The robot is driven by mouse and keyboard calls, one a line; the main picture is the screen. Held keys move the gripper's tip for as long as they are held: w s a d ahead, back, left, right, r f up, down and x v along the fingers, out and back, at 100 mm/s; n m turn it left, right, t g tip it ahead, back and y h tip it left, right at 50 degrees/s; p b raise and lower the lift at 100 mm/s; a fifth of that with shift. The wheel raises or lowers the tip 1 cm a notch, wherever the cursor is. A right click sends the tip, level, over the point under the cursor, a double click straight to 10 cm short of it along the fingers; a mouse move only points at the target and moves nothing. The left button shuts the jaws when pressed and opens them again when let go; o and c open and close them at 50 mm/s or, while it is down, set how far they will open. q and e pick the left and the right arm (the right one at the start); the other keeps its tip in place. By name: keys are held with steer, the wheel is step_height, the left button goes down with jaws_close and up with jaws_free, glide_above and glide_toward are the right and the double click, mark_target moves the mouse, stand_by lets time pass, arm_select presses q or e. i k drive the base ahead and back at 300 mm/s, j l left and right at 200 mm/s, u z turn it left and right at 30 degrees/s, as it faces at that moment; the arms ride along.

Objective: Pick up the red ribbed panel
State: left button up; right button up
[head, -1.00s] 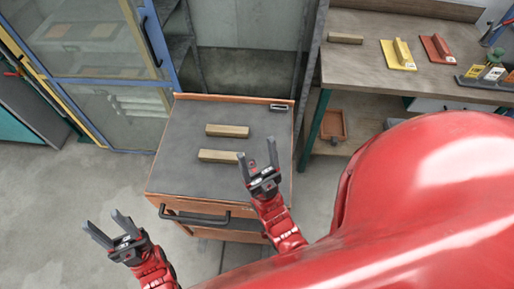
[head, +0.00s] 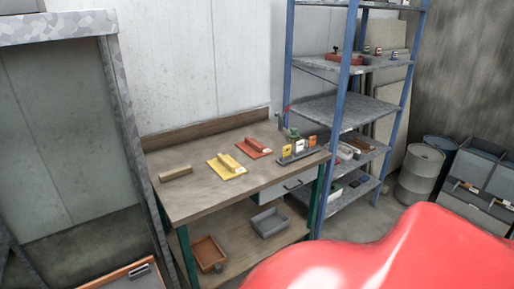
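The red ribbed panel (head: 253,148) lies flat on the wooden workbench (head: 193,197), toward its back. It has a raised rib across it and a small pale label at its right corner. A yellow ribbed panel (head: 226,167) of the same kind lies to its left and nearer. Neither of my grippers shows in the head view now. Only a red part of my own body fills the bottom right.
A wooden block (head: 175,173) lies at the bench's left. A grey rack with small items (head: 298,150) stands right of the red panel. The lower shelf holds an orange tray (head: 207,253) and a grey tray (head: 269,222). Blue-posted shelving (head: 345,112) stands right.

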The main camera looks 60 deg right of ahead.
mark_target(252, 147)
steer(key=z, duration=1.8)
